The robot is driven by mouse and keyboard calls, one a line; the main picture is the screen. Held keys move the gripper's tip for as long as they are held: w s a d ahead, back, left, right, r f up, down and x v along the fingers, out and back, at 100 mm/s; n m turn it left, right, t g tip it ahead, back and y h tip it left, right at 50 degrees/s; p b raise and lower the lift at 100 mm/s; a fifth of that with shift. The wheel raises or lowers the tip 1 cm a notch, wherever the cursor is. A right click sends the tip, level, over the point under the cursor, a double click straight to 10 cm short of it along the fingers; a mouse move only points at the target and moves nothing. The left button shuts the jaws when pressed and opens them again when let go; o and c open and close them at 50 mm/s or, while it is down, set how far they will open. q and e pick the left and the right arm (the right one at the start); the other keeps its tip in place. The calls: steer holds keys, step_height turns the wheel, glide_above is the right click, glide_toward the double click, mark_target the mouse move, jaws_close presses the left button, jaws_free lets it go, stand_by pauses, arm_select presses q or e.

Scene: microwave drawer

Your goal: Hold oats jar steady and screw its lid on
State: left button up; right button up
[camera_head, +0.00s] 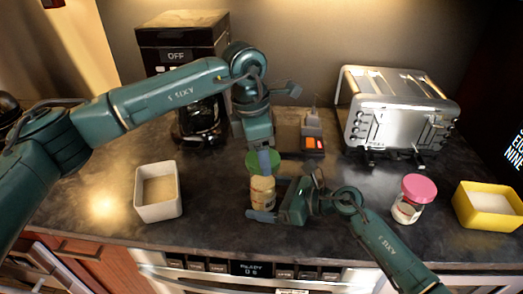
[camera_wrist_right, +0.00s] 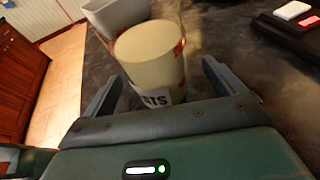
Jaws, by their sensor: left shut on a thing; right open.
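The oats jar (camera_head: 262,194) stands on the dark counter in the head view. It also shows in the right wrist view (camera_wrist_right: 155,62), with a pale top, no lid on it, and part of its label. My left gripper (camera_head: 264,158) is shut on the green lid (camera_head: 263,163) just above the jar. Whether lid and rim touch is unclear; the lid does not show in the wrist view. My right gripper (camera_head: 264,200) is open, low down, with a finger on each side of the jar. In the wrist view its fingers (camera_wrist_right: 163,85) look apart from the jar wall.
A white open box (camera_head: 143,205) stands to the left, and a coffee maker (camera_head: 180,37) behind. A toaster (camera_head: 391,112) stands at the back right. A jar with a pink lid (camera_head: 406,211) and a yellow box (camera_head: 463,215) stand right. A small dark device (camera_head: 312,134) lies behind the jar.

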steer(key=c, duration=1.2)
stand_by(0.6)
